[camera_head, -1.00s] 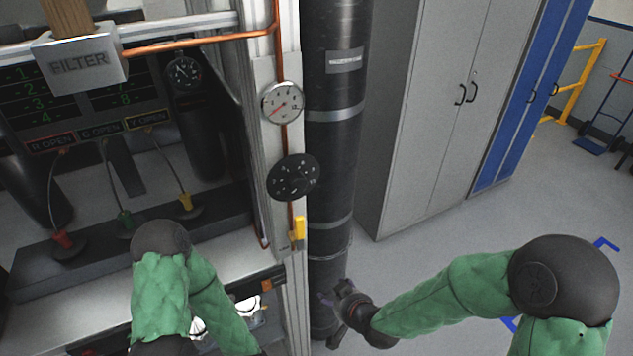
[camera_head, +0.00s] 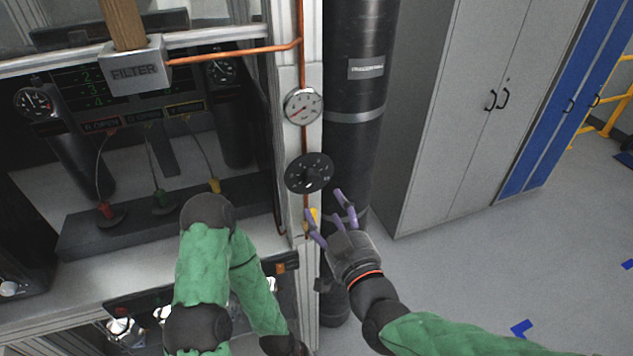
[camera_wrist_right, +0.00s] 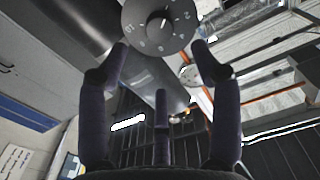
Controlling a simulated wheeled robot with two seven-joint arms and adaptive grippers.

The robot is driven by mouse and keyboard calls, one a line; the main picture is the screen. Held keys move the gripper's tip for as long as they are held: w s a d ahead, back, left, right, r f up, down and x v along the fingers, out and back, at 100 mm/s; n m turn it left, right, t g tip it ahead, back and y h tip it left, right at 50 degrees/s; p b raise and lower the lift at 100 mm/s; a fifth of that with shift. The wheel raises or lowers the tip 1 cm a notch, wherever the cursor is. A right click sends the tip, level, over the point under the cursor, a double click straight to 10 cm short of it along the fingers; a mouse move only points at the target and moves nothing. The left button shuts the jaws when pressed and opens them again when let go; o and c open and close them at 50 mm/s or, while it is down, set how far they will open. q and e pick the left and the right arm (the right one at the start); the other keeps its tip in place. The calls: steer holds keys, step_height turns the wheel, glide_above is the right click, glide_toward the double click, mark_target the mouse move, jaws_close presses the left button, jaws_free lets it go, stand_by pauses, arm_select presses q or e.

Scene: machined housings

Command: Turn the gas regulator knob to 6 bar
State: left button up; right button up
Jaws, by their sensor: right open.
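The regulator knob (camera_head: 309,174) is a black round dial with pale numbers on a pale upright panel. It also shows in the right wrist view (camera_wrist_right: 160,25), ahead of the fingertips, with a light pointer mark; I cannot tell the exact setting. A white round pressure gauge (camera_head: 302,106) with a red needle sits above it. My right gripper (camera_head: 331,218) is open and empty, below and to the right of the knob, apart from it. Its spread fingers also show in the right wrist view (camera_wrist_right: 160,75). My left arm is low in the head view; its gripper is not visible.
A copper pipe (camera_head: 235,52) runs to the panel. A black cylinder (camera_head: 357,90) stands right of the knob. A grey cabinet (camera_head: 455,110) stands behind; open floor is at the right.

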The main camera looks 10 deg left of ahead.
mark_target(313, 182)
steer(key=x, duration=0.9)
steer(key=shift+w+a, duration=0.15)
steer(key=shift+w, duration=0.1)
steer(key=c, duration=1.2)
